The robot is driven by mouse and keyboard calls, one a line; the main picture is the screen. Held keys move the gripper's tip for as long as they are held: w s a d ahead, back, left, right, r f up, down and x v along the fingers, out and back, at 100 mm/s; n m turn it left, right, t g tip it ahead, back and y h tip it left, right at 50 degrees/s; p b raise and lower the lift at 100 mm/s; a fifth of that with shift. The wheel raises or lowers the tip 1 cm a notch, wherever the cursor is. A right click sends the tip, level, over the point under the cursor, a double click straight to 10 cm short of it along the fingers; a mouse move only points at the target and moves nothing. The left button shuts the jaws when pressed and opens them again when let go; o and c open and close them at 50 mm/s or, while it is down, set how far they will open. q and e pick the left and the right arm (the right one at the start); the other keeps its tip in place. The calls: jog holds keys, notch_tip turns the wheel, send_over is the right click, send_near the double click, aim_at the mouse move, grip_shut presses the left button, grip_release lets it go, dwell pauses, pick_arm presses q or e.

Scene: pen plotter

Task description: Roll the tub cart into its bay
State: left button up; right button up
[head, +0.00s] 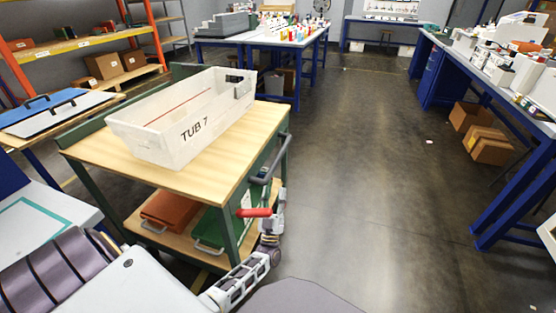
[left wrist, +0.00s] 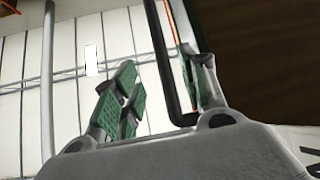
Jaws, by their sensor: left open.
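The tub cart (head: 190,180) has a green frame and a wooden top, and stands at left centre in the head view. A white tub (head: 180,115) marked TUB 7 sits on top. A grey bar handle (head: 276,160) sticks out from the cart's right end. My left gripper (head: 279,200) is just below this handle, beside a red lever-like part (head: 254,212). In the left wrist view my gripper (left wrist: 160,95) is open, and a dark bar (left wrist: 165,65) runs between its fingers. Contact cannot be told. My right gripper is not in view. I cannot pick out the bay.
An orange case (head: 168,208) and a green case lie on the cart's lower shelf. Shelving (head: 85,43) stands at the back left. A blue-legged bench (head: 490,80) runs along the right, with cardboard boxes (head: 490,150) under it. The floor (head: 365,170) between is clear.

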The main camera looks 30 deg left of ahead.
aim_at(278, 159)
pick_arm(q)
jog(key=b+x, duration=0.1)
jog(key=x, duration=1.2)
jog(key=shift+w, duration=0.1)
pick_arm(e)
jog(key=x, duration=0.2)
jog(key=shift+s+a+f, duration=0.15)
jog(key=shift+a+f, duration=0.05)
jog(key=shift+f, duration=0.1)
pick_arm(q)
grip_shut()
